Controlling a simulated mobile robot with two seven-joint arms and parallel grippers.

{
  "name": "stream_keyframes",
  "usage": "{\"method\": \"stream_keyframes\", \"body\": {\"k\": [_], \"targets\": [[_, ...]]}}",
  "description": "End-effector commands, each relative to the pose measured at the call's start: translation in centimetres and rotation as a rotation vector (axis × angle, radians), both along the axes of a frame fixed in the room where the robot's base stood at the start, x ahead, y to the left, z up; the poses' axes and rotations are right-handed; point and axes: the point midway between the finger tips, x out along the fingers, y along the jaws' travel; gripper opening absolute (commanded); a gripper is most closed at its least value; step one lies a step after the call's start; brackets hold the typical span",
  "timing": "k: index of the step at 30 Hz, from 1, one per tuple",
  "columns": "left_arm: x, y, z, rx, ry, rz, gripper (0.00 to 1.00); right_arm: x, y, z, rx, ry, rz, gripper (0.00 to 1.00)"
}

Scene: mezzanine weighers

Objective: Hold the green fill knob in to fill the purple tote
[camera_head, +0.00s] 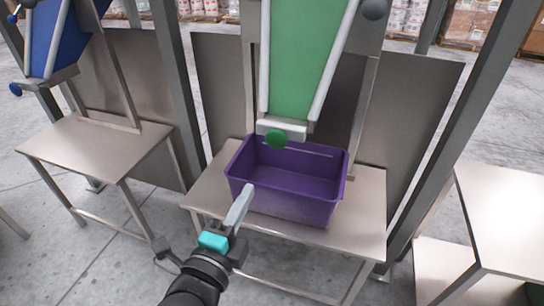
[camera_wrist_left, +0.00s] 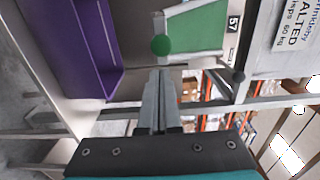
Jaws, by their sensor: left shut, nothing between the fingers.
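The green fill knob (camera_head: 277,139) is a round knob on the front of the grey block at the lower end of the green chute (camera_head: 305,60). It also shows in the left wrist view (camera_wrist_left: 160,45), just beyond my fingertips. The purple tote (camera_head: 270,200) stands on a metal table below the chute; its visible inside looks empty. It also shows at the left of the left wrist view (camera_wrist_left: 72,50). My left gripper (camera_head: 246,190) is shut and empty, in front of the tote in the head view and apart from the knob. My right gripper is not in view.
The metal table (camera_head: 365,215) has bare room right of the tote. Grey posts (camera_head: 455,120) flank the station. A blue chute (camera_head: 48,40) and another table (camera_head: 90,150) stand at the left, a pale table (camera_head: 510,215) at the right.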

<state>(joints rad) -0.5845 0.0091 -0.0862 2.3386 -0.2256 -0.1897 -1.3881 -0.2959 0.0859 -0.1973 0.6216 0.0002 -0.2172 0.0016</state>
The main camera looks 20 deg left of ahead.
Motion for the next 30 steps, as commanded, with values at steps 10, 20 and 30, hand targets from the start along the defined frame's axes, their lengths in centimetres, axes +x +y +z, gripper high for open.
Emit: {"method": "stream_keyframes", "body": {"k": [10,20,30], "targets": [[0.0,0.0,0.1,0.002,-0.003,0.001,0.0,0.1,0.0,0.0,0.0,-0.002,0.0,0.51],[2.6,-0.1,0.2,0.001,-0.007,0.0,0.0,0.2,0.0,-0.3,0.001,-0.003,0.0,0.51],[7.3,-0.2,0.1,-0.001,-0.005,0.001,0.0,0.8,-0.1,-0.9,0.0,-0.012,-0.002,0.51]]}}
